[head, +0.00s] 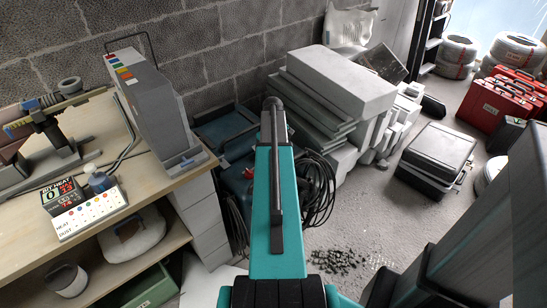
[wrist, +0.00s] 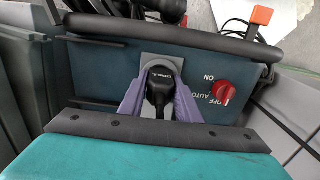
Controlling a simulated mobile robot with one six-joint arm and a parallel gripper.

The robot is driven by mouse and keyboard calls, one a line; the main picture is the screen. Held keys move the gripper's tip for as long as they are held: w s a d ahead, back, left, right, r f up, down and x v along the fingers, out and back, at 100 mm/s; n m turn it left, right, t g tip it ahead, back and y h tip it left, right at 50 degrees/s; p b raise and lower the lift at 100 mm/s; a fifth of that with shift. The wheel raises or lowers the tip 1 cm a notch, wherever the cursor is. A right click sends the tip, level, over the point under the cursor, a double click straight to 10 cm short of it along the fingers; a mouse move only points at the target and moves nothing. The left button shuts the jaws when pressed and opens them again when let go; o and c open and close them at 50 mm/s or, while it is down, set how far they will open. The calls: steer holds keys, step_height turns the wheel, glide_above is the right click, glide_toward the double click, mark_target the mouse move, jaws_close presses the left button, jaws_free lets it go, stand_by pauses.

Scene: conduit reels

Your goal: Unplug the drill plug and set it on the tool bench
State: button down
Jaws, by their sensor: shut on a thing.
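In the wrist view, the black drill plug (wrist: 160,95) sits against a grey square socket plate on a dark teal machine panel (wrist: 110,75). My gripper (wrist: 159,84) has its two purple fingers closed on the plug from both sides. I cannot tell how deep the plug sits in the socket. In the head view, my teal arm reaches toward the dark machine (head: 222,130) by the block wall and hides the gripper and plug. The wooden tool bench (head: 172,190) stands at the left, its near right corner top bare.
A red rotary switch (wrist: 222,92) is right of the socket. On the bench are a grey case (head: 155,105), a label box (head: 90,213) and a clamp-like tool (head: 45,130). Coiled black cable (head: 318,185) hangs right of my arm. Grey slabs (head: 330,85) are stacked behind.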

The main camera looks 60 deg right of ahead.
steer(key=shift+r, duration=0.15)
steer(key=shift+r+p, duration=0.4)
steer(key=shift+r, duration=0.05)
steer(key=shift+r+p, duration=1.55)
steer(key=shift+r, duration=0.85)
